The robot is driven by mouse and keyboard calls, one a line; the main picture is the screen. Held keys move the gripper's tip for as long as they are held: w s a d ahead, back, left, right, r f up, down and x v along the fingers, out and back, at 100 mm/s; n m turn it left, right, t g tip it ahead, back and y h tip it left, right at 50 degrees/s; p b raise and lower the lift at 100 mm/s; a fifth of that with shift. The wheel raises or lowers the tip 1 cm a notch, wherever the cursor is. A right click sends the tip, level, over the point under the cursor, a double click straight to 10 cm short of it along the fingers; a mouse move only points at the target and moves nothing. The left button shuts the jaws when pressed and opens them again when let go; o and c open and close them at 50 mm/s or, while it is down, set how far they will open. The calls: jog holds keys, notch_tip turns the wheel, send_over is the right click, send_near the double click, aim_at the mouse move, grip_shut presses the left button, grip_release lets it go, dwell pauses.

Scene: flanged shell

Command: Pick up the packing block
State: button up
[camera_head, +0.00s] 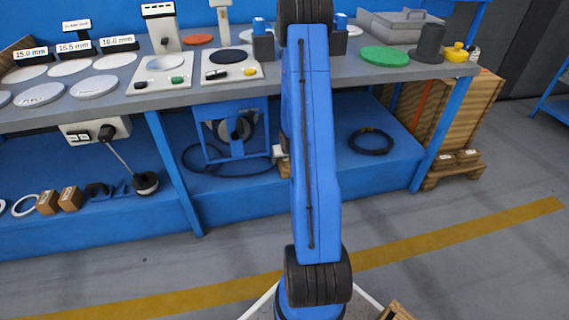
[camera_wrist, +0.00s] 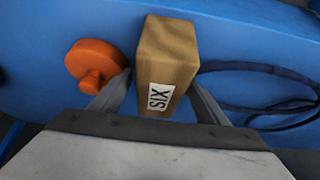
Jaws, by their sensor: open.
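The packing block, a brown block with a white label reading SIX (camera_wrist: 165,55), shows in the wrist view on a blue surface. My gripper (camera_wrist: 160,80) has its fingers apart, one on each side of the block's near part. I cannot tell whether either finger touches it. In the head view my arm hides most of that spot; a small brown piece (camera_head: 284,168) shows beside the arm on the lower shelf. My gripper is hidden there.
An orange knobbed piece (camera_wrist: 92,62) sits close to the left finger. A dark cable coil (camera_wrist: 265,95) lies to the right. Two other brown blocks (camera_head: 58,200) stand on the lower shelf at left. The grey bench top (camera_head: 300,75) overhangs the shelf.

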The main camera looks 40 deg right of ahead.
jog(key=shift+f, duration=0.2)
dwell(0.5)
jog(key=shift+c, duration=0.6)
jog(key=c, duration=1.3)
